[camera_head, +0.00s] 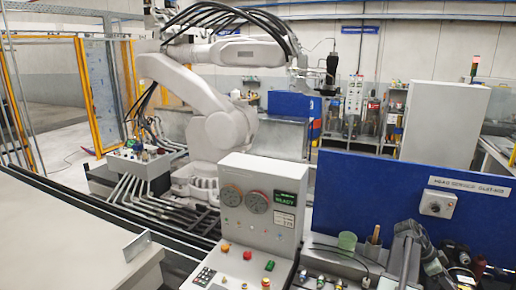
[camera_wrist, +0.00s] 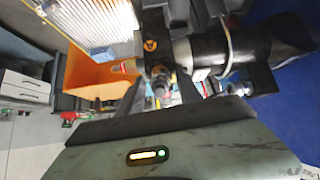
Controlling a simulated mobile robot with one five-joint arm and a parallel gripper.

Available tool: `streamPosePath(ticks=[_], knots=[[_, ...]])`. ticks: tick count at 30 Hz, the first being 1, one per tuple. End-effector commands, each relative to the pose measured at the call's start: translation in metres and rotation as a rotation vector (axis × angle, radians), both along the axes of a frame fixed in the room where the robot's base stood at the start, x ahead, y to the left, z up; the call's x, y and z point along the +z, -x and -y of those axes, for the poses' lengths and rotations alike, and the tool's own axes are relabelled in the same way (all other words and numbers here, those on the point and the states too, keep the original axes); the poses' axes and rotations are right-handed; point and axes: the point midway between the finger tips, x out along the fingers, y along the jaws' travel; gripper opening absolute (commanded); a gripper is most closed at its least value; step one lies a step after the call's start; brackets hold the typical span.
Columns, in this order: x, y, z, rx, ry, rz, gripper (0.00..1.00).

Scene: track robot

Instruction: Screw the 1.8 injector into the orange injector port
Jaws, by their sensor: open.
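My gripper (camera_wrist: 163,92) shows in the wrist view as dark fingers beyond the grey housing with a lit indicator. The fingers stand apart. A small metal tip (camera_wrist: 159,78) shows between them, under a dark block with an orange triangle mark (camera_wrist: 150,44). I cannot tell whether this tip is the 1.8 injector or part of a fitting. A black cylinder (camera_wrist: 255,47) with a pale band lies across the upper right, close to the gripper. I cannot make out the orange injector port in either view.
An orange bin (camera_wrist: 92,78) stands left of the gripper, by grey drawers (camera_wrist: 27,85). In the head view, a blue panel (camera_head: 400,190) rises behind a cluttered bench with a green cup (camera_head: 347,241). A control console (camera_head: 246,235) and large white robot (camera_head: 222,125) stand left.

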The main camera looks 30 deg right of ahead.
Motion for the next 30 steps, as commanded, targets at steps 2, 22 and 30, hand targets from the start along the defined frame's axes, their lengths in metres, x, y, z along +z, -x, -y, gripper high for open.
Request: streamPosePath(ticks=[2,22,30], knots=[[0.0,0.0,0.0,0.11,-0.086,-0.07,0.42],[-0.0001,-0.0001,0.0,0.384,-0.297,-0.243,0.42],[-0.0001,-0.0001,0.0,0.776,-0.601,-0.491,0.42]])
